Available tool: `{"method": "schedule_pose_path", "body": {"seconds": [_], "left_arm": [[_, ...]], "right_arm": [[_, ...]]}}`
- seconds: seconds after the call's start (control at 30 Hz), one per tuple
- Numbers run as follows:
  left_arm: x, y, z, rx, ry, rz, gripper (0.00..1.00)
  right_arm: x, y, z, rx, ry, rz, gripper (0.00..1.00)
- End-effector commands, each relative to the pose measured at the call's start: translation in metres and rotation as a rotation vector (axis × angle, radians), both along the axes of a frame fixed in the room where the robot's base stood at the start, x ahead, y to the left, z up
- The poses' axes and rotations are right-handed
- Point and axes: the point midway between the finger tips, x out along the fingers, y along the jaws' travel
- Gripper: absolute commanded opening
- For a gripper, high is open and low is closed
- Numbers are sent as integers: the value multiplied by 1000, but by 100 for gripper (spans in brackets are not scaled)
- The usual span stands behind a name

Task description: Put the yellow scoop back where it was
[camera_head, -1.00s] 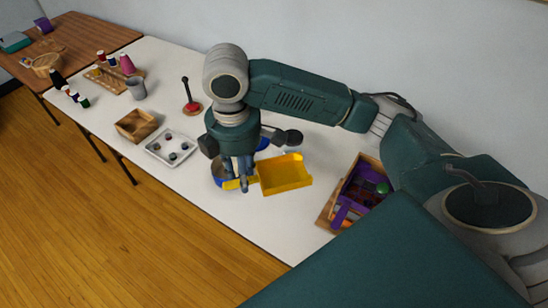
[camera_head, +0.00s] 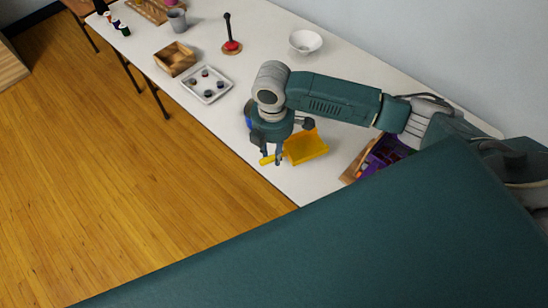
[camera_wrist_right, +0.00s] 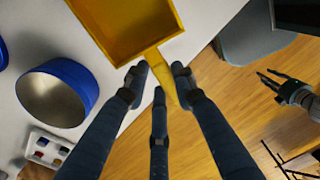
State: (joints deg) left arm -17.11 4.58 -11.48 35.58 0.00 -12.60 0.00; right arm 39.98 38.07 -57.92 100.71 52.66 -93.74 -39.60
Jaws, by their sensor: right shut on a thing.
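The yellow scoop (camera_head: 306,147) is a square-sided pan with a short handle. My right gripper (camera_head: 278,157) is shut on its handle, near the table's front edge. In the right wrist view the scoop's pan (camera_wrist_right: 120,22) lies beyond the fingertips, and the handle sits between the fingers of my right gripper (camera_wrist_right: 160,82). I cannot tell whether the scoop touches the table. My left gripper (camera_wrist_right: 272,85) shows at the right of the wrist view, over the floor, with its fingers apart and empty. It is not seen in the head view.
A blue round container (camera_wrist_right: 85,82) stands close to the scoop, mostly hidden in the head view. A purple-and-wood crate (camera_head: 388,152) is right of it. Left are a white tray (camera_head: 226,88), a wooden box (camera_head: 180,67) and a red-based stand (camera_head: 232,47). A white bowl (camera_head: 305,42) stands at the back.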

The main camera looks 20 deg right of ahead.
Motion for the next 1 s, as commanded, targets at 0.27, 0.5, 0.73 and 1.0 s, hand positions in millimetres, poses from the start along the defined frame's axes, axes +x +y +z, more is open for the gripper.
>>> {"method": "schedule_pose_path", "body": {"seconds": [0.27, 0.5, 0.73, 1.0], "left_arm": [[0, 0, 3, 0, 1, 1, 40], [-1, 0, 3, 0, 2, 1, 40], [-1, 1, 3, 0, 2, 1, 40], [-2, 1, 3, 1, 3, 1, 40]], "right_arm": [[0, 0, -32, 0, 2, -1, 0], [0, 0, -50, 0, -1, 1, 0], [0, 0, -50, 0, -1, 1, 0], [0, 0, -52, 0, -1, 0, 44]]}}
